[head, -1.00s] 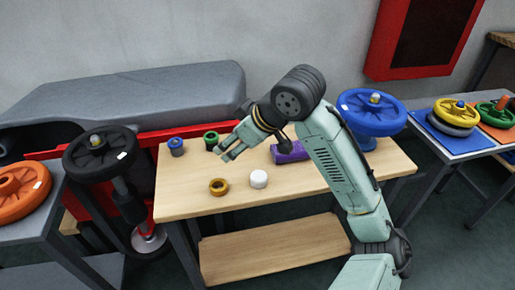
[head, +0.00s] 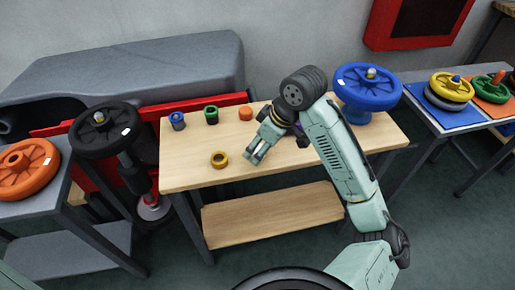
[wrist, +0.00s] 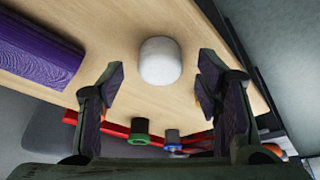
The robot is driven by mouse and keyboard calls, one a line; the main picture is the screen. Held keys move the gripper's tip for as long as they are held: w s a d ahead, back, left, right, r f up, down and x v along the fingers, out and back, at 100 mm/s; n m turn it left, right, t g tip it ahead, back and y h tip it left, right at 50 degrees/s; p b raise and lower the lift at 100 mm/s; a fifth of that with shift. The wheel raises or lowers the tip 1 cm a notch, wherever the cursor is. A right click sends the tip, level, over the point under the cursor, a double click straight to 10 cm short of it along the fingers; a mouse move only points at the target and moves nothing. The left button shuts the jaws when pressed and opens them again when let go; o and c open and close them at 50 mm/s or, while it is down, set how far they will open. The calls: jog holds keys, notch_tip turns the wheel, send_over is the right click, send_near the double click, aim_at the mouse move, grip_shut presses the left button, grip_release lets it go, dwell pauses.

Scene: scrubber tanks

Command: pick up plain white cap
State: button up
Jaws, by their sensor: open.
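The plain white cap (wrist: 160,62) stands on the wooden table (wrist: 115,40) in the wrist view, a short rounded cylinder. It lies between the lines of my two open fingers, just beyond their tips. My gripper (wrist: 158,80) is open and empty, with dark padded fingers to the left and right of the cap.
Blue (head: 177,120), green (head: 211,115) and orange (head: 245,113) pieces stand along the back. A purple block (wrist: 35,50) lies near the cap. A blue wheel (head: 367,85) stands at the table's right end.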

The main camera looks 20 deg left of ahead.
jog(key=shift+a+f, duration=0.25)
jog(key=shift+f, duration=0.45)
jog(key=shift+c, duration=0.5)
jog(key=c, duration=0.9)
